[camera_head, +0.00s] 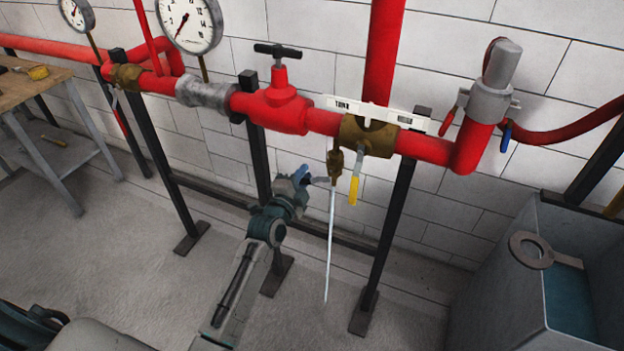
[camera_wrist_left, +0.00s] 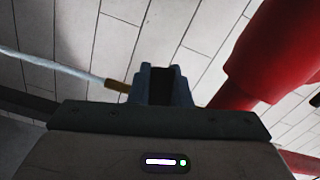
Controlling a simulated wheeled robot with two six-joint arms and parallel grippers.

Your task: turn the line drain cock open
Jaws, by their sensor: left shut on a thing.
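The brass line drain cock (camera_head: 335,165) hangs under the red pipe, just left of a brass valve (camera_head: 367,136) with a hanging yellow lever (camera_head: 354,190). A thin pale stream (camera_head: 329,245) runs from the cock down to the floor. My left gripper (camera_head: 308,177) is at the cock's left side, shut on its small handle, which the fingers mostly hide. In the left wrist view the closed fingers (camera_wrist_left: 166,84) have a dark strip between them. The brass outlet (camera_wrist_left: 116,86) and the pale stream (camera_wrist_left: 50,64) show to their left. My right gripper is not in view.
A red hand-wheel valve (camera_head: 275,100), gauges (camera_head: 190,22) and the red pipe run above my arm. Black stand legs (camera_head: 385,240) reach the floor on either side. A grey bin (camera_head: 500,285) is at right and a workbench (camera_head: 35,90) at left.

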